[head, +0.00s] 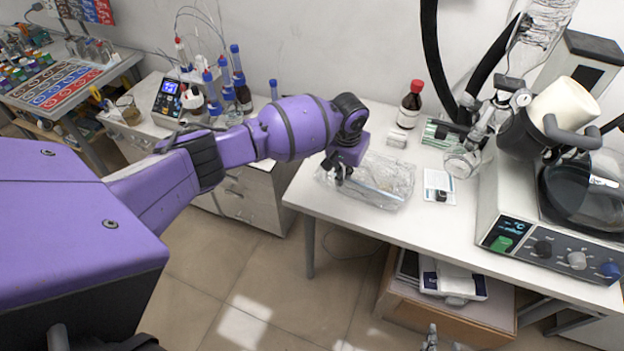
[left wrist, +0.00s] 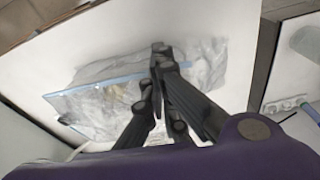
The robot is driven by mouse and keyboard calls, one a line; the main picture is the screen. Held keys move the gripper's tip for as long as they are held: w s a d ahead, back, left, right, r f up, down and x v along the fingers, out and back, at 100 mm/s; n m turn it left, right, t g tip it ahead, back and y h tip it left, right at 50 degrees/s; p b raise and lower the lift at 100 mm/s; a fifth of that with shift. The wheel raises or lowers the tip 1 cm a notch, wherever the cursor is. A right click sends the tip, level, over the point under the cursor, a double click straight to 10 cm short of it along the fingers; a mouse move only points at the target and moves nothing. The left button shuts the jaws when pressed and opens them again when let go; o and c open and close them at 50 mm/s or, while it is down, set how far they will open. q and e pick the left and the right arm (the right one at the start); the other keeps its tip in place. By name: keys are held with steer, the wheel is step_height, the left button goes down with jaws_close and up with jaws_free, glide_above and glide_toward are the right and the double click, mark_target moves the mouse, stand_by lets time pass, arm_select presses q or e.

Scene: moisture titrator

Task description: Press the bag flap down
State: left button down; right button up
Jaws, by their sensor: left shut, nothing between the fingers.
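A clear, crumpled plastic bag (head: 388,178) lies on the white table near its left end. In the left wrist view the bag (left wrist: 95,105) shows a blue strip (left wrist: 95,86) along it and something brownish inside. My left gripper (head: 338,168) is shut and empty, over the left part of the bag in the head view. In the left wrist view its fingertips (left wrist: 160,52) are together over the bag film; I cannot tell whether they touch it. The fingers hide part of the bag. Grey tips, apparently my right gripper (head: 431,340), show at the bottom edge of the head view.
A brown bottle (head: 410,105) with a red cap stands behind the bag. A white card (head: 439,187) with a small dark item lies to its right. A rotary evaporator (head: 545,215) fills the table's right side. The table's front edge is close to the bag.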

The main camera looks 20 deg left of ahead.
arm_select(q)
steer(key=shift+s+a+f, duration=0.1)
steer(key=shift+s+f, duration=0.05)
steer(key=shift+f, duration=0.15)
arm_select(e)
steer(key=shift+d+r, duration=0.1)
steer(key=shift+d, duration=0.05)
arm_select(q)
steer(key=shift+s+f, duration=0.1)
steer(key=shift+f, duration=0.05)
stand_by(0.6)
steer(key=shift+a, duration=0.1)
arm_select(e)
steer(key=shift+w, duration=0.1)
arm_select(q)
steer(key=shift+w+r, duration=0.25)
steer(key=shift+r, duration=1.05)
arm_select(e)
steer(key=shift+w+r, duration=0.35)
steer(key=shift+r, duration=0.05)
arm_select(q)
steer(key=shift+r, duration=0.1)
steer(key=shift+w+d+r, duration=0.1)
steer(key=shift+d+r, duration=0.1)
steer(key=shift+r, duration=2.4)
arm_select(e)
steer(key=shift+a, duration=0.2)
